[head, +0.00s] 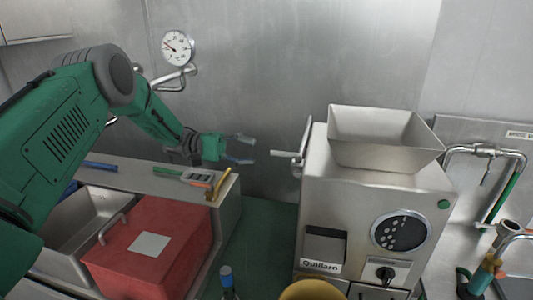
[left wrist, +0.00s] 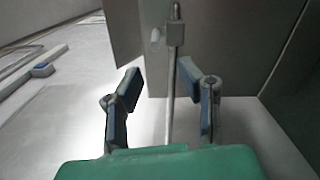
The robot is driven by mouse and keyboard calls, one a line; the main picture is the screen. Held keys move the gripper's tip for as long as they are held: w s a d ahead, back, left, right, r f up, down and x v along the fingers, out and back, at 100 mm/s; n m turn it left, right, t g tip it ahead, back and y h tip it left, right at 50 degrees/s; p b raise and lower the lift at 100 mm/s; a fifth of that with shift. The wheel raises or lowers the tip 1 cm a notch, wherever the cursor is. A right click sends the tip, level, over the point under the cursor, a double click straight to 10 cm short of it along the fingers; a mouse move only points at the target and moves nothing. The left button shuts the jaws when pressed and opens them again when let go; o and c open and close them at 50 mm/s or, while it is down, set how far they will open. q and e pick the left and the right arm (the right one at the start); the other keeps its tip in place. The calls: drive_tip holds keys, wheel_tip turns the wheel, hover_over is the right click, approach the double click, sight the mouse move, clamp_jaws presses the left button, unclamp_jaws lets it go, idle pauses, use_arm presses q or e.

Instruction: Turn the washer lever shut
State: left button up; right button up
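A metal lever (head: 291,154) with a short handle sticks out from the left side of the steel grinder (head: 335,200). My left gripper (head: 247,150) is open and empty, to the left of this lever and apart from it in the head view. In the left wrist view the two fingers (left wrist: 160,80) are spread. A thin metal rod with a square block (left wrist: 175,34) at its top shows between them. It seems to lie beyond the fingertips, and I see no contact. I cannot tell for certain which part is the washer lever. My right gripper is not in view.
A steel hopper (head: 385,138) tops the grinder. A red box (head: 155,250) and a steel basin (head: 95,215) stand at left. A round gauge (head: 177,48) hangs on the back wall. Pipes with a valve (head: 485,151) are at right.

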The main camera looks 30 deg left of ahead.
use_arm(q)
drive_tip(key=v, duration=0.5)
drive_tip(key=shift+a+f, duration=0.1)
drive_tip(key=shift+f, duration=0.05)
idle(0.3)
